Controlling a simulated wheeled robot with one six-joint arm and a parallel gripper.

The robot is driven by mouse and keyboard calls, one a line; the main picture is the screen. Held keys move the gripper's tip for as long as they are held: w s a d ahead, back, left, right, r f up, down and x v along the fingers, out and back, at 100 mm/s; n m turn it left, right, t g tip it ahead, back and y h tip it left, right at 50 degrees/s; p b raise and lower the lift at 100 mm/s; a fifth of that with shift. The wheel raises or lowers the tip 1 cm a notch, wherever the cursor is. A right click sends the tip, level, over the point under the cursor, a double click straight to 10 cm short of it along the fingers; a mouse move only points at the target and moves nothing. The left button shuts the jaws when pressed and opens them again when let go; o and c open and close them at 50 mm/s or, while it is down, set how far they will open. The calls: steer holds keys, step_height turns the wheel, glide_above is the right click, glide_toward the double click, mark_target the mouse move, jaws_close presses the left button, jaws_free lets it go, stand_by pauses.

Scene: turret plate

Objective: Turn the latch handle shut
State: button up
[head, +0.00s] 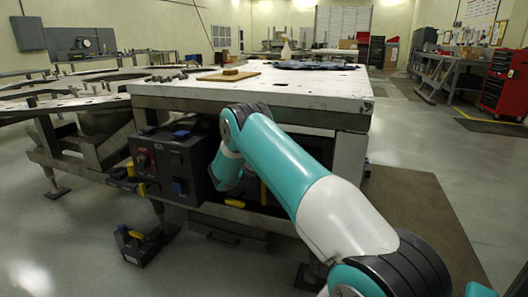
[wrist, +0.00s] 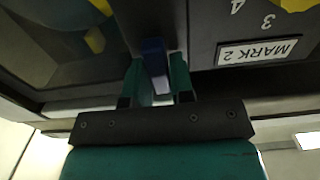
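The latch handle (wrist: 155,58) is a blue bar with a paler lower end, seen in the wrist view beside a dark panel. My gripper (wrist: 160,78) has its two green fingers on either side of the handle. The handle fills the gap between them, and the fingers look closed on it. In the head view my arm reaches under the white table to the right side of a dark box (head: 160,165). My fingertips and the held handle are hidden there.
A "MARK 2" label (wrist: 258,51) shows upside down on the panel, next to a yellow part (wrist: 297,5). The white-topped table (head: 250,90) overhangs the dark box. A dark block with yellow (head: 138,245) stands on the floor. The floor at right is mostly clear.

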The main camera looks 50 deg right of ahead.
jaws_close()
steer(key=shift+n, duration=0.4)
steer(key=n, duration=0.3)
steer(key=shift+w+n+b, duration=0.1)
steer(key=shift+n+b, duration=0.2)
steer(key=shift+b, duration=0.05)
steer(key=shift+w+a+f+n+p, duration=0.1)
steer(key=shift+n+p, duration=0.4)
steer(key=shift+n, duration=2.9)
steer(key=shift+w+a+f+n+p, duration=0.1)
steer(key=shift+n+p, duration=0.4)
steer(key=shift+n, duration=2.9)
